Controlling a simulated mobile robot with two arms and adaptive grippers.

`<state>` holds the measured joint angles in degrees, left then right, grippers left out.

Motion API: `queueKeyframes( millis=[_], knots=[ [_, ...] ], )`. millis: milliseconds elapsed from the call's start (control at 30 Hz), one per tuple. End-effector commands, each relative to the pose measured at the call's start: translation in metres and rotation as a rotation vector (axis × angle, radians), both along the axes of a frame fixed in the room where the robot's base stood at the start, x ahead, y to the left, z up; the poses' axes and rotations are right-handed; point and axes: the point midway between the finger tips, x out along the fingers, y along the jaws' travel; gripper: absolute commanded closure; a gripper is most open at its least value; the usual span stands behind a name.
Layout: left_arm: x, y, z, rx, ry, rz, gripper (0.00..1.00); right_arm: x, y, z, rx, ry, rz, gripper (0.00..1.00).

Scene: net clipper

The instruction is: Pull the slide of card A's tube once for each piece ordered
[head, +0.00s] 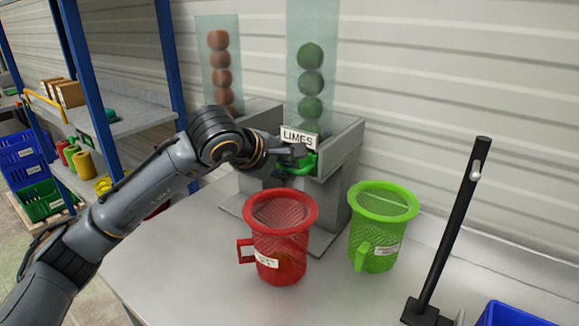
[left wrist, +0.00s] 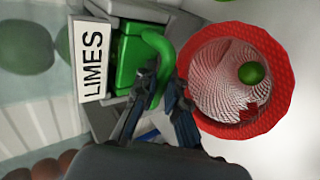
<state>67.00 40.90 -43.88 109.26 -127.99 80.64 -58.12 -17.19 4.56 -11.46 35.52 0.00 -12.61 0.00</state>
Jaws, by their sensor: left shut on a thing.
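The clear tube of limes (head: 312,30) stands on a grey dispenser with a LIMES sign (head: 298,138); several limes are stacked in it. The dispenser's green slide has a curved handle (left wrist: 157,45). My left gripper (left wrist: 158,88) is shut on that handle; in the head view the gripper (head: 290,158) hides part of it. A red mesh basket (head: 283,212) stands in front of the dispenser. One lime (left wrist: 251,73) shows inside it in the left wrist view. The basket's card (head: 267,260) is too small to read. My right gripper is out of view.
A second clear tube (head: 207,45) with orange-brown balls stands to the left. A green mesh basket (head: 380,235) with a card stands at right. A black post (head: 455,225) and blue bin (head: 510,315) are farther right. Blue shelving (head: 165,60) is at left.

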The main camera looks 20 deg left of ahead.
Motion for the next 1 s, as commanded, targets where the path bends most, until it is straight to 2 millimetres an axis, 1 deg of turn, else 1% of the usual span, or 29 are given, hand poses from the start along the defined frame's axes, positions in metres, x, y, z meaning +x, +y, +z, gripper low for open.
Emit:
queueKeyframes(
  millis=[33,467,1000],
  knots=[
    [0.001,0.001,0.004,-0.003,-0.009,0.002,1.00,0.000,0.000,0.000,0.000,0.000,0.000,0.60],
    [-0.001,0.002,0.003,-0.003,-0.008,0.003,1.00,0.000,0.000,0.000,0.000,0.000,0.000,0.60],
    [-0.034,0.015,0.002,-0.002,-0.009,0.004,1.00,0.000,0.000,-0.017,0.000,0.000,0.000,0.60]
  ],
)
